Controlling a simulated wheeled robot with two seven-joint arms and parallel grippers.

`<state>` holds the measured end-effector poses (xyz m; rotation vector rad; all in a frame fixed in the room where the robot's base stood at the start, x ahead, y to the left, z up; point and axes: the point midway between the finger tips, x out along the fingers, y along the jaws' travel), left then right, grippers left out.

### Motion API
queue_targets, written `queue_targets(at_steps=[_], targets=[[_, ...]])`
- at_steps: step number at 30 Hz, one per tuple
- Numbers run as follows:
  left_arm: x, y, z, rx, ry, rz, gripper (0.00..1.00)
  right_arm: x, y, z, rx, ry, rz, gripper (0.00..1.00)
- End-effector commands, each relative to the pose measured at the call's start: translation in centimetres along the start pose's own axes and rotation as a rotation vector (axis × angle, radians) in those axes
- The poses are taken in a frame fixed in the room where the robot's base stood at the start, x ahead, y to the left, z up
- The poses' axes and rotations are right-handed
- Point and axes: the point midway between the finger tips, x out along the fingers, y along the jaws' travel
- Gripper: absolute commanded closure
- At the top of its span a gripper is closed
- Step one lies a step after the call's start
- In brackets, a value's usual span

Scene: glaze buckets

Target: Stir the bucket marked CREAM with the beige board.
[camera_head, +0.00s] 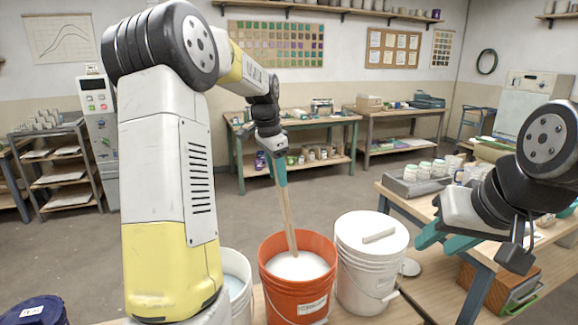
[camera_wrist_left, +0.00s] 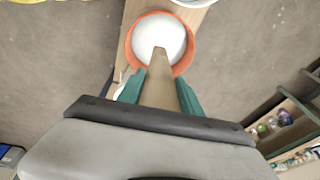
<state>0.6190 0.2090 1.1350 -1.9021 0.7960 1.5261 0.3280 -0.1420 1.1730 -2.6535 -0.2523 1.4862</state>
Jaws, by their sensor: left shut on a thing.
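My left gripper (camera_head: 279,172) is shut on the upper part of the beige board (camera_head: 286,215). The board slants down into the orange bucket (camera_head: 283,292), and its lower end is hidden in the white liquid (camera_head: 300,266). The bucket has a pale label, too small to read. In the left wrist view, the board (camera_wrist_left: 160,78) runs from between the teal fingers of my left gripper (camera_wrist_left: 160,90) into the white liquid inside the orange rim (camera_wrist_left: 192,45). My right gripper (camera_head: 446,241) is empty, its teal fingers apart, near the right-hand table.
A white bucket (camera_head: 362,268) with its lid on stands right of the orange one. An open white bucket (camera_head: 242,306) with pale blue contents is at left, partly hidden by my arm. A dark blue bucket (camera_head: 35,312) is at lower left. Jars (camera_head: 424,170) stand on the right table.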

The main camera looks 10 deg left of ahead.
Motion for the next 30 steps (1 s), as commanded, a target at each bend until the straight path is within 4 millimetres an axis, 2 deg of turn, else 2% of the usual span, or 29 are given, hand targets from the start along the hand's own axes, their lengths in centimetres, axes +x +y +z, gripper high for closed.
queue_targets(at_steps=[30], targets=[[10.3, 0.1, 0.0, 0.0, -0.001, 0.001, 1.0, 0.0, 0.0, 0.0, 0.0, 0.0, 0.0, 0.64]])
